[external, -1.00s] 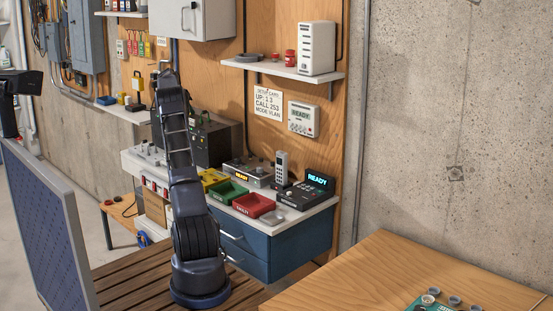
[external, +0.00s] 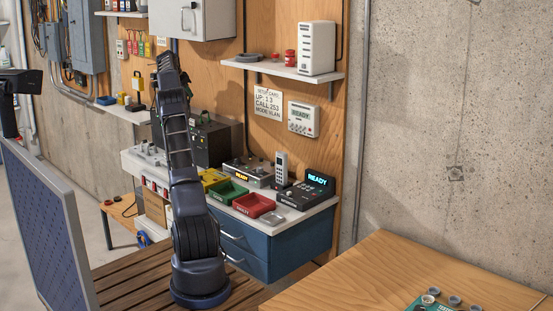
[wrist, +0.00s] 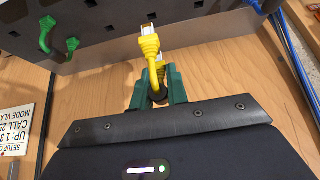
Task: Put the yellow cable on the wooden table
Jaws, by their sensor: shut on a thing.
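The yellow cable (wrist: 150,45) sits between the green-padded fingers of my gripper (wrist: 158,88) in the wrist view. The gripper is shut on it, and a clear-tipped plug sticks out beyond the fingers. In the external view my gripper is at the top of my raised arm, small and partly hidden, and I cannot make out the cable there. A wooden table (external: 400,275) fills the lower right of the external view, well apart from my gripper.
A dark metal unit with green plugs (wrist: 45,35) spans the top of the wrist view, with blue cables (wrist: 285,50) at right. A workbench (external: 300,215) with trays and devices stands beside my arm. The wooden table's visible middle is clear; a green board (external: 430,305) lies at its front.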

